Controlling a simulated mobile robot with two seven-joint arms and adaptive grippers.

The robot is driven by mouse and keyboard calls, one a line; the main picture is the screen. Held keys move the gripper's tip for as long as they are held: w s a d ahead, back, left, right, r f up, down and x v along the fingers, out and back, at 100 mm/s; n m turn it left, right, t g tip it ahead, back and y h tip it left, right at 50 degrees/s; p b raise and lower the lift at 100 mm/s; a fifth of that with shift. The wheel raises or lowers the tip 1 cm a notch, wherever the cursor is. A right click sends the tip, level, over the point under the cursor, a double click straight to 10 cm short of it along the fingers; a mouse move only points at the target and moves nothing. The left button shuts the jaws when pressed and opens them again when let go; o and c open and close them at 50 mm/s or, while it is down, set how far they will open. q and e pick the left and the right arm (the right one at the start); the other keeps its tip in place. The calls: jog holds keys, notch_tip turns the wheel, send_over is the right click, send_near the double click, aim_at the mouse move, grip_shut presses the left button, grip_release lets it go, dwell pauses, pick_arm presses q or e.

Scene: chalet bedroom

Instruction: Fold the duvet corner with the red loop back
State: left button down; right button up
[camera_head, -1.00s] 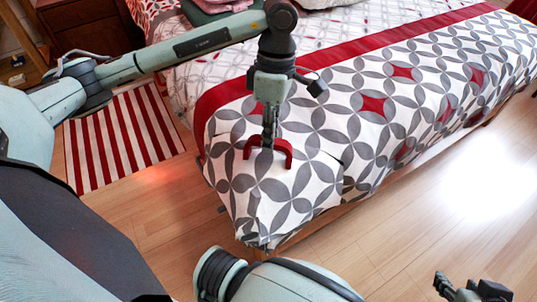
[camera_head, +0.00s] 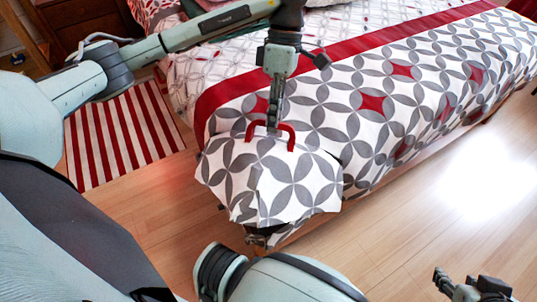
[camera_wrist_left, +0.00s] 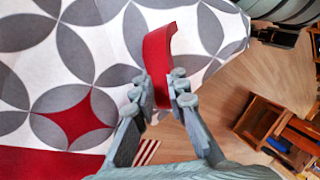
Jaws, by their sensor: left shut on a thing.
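The duvet (camera_head: 330,100) has grey petal patterns on white and a broad red band, and it covers the bed. The red loop (camera_head: 291,136) is an arch fixed to the duvet's near corner. My left gripper (camera_head: 271,128) is shut on the red loop, which also shows between its fingers in the left wrist view (camera_wrist_left: 157,60). The corner (camera_head: 275,190) is lifted and bunched below the loop, and the dark lower bed frame shows beneath its raised edge. My right gripper (camera_head: 470,287) is at the bottom right, away from the bed; its fingertips look apart.
A red-and-white striped rug (camera_head: 120,135) lies left of the bed. A dark wooden cabinet (camera_head: 85,25) stands at the back left. The wooden floor (camera_head: 410,220) is clear in front of the bed.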

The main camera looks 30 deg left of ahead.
pick_arm(q)
jog(key=shift+w+a+r+g+p, duration=0.1)
jog(key=shift+w+r+g+p, duration=0.15)
jog(key=shift+w+p, duration=0.15)
jog(key=shift+w+a+r+g+p, duration=0.15)
jog(key=shift+w+g+p, duration=0.15)
jog(key=shift+w, duration=0.15)
jog(key=shift+w+f, duration=0.15)
jog(key=shift+f, duration=0.05)
jog(key=shift+w+a+r+g+h+p, duration=0.1)
jog(key=shift+w+a+g+h+p, duration=0.1)
jog(key=shift+w+g+p, duration=0.3)
jog(key=shift+w+a+r+g+h+p, duration=0.1)
jog(key=shift+w+g+h+p, duration=0.1)
jog(key=shift+w+g+p, duration=0.3)
jog(key=shift+w+f, duration=0.15)
jog(key=shift+w, duration=0.05)
